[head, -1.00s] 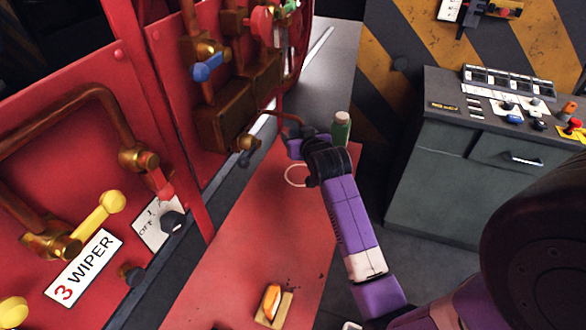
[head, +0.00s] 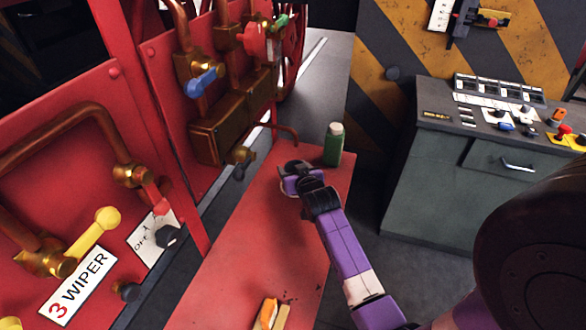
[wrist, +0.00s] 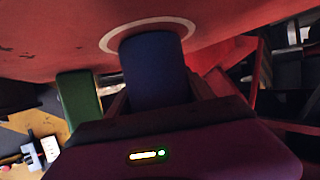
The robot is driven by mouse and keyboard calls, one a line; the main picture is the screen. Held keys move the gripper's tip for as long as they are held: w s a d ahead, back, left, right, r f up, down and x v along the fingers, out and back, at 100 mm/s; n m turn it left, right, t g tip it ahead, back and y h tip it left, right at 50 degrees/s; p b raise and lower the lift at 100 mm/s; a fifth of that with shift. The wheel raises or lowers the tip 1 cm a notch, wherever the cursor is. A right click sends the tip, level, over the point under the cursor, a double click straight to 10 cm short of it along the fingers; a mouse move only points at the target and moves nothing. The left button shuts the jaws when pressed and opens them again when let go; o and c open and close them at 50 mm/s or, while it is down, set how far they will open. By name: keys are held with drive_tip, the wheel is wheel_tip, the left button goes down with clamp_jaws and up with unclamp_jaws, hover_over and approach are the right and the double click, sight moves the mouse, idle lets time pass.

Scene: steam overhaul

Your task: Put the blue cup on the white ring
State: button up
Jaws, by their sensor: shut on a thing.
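The blue cup (wrist: 153,72) is between the fingers of my gripper (wrist: 158,92) in the wrist view, and the gripper is shut on it. The white ring (wrist: 104,42) lies flat on the red surface beyond the cup. The cup's far end overlaps the ring's inside in this view. I cannot tell whether the cup touches the surface. In the head view my gripper (head: 295,170) is low over the far part of the red bench (head: 235,235).
A green bottle (head: 334,144) stands close to the right of my gripper; it also shows in the wrist view (wrist: 78,98). Red machinery with pipes and a blue-handled valve (head: 203,82) rises at left. An orange-and-tan object (head: 271,314) lies at the near end. A grey console (head: 440,175) stands right.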

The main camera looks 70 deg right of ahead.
drive_tip(key=o, duration=1.4)
drive_tip(key=shift+f, duration=0.1)
drive_tip(key=shift+o, duration=0.2)
drive_tip(key=shift+r, duration=0.25)
drive_tip(key=v, duration=1.1)
drive_tip(key=shift+s+a+b, duration=0.15)
drive_tip(key=shift+a+b, duration=0.05)
drive_tip(key=shift+b, duration=0.2)
drive_tip(key=shift+s+a+r, duration=0.1)
drive_tip(key=shift+a+r, duration=0.05)
